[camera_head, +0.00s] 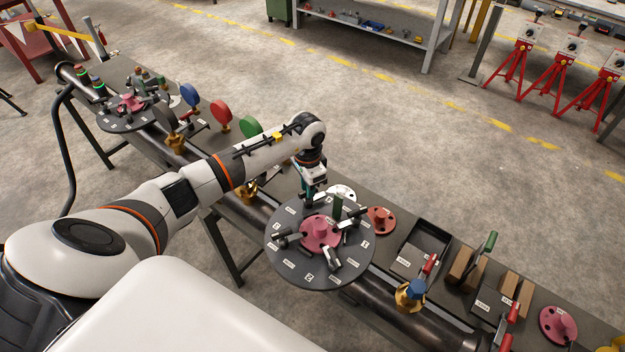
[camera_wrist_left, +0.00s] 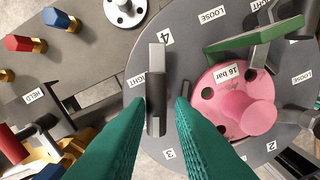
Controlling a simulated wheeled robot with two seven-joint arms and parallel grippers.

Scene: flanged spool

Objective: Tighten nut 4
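The dark round plate (camera_head: 280,262) carries a pink flanged spool (camera_head: 320,234) with several grey bar handles around it. In the left wrist view the pink spool (camera_wrist_left: 240,112) is at right, labelled 16 bar. A grey bar handle (camera_wrist_left: 157,75) stands beside the printed 4, with a partly hidden TIGHT label at its left. My left gripper (camera_wrist_left: 163,100), with teal fingers, is open with one finger on each side of this bar. I cannot tell if either finger touches it. In the head view the left gripper (camera_head: 309,193) is at the plate's far edge. My right gripper is not in view.
A green handle (camera_wrist_left: 250,42) lies close to the right of the fingers, near a LOOSE label. Red and blue valve knobs (camera_wrist_left: 55,18) are at upper left. A red flange (camera_head: 381,220) and black tray (camera_head: 420,250) sit right of the plate on the bench.

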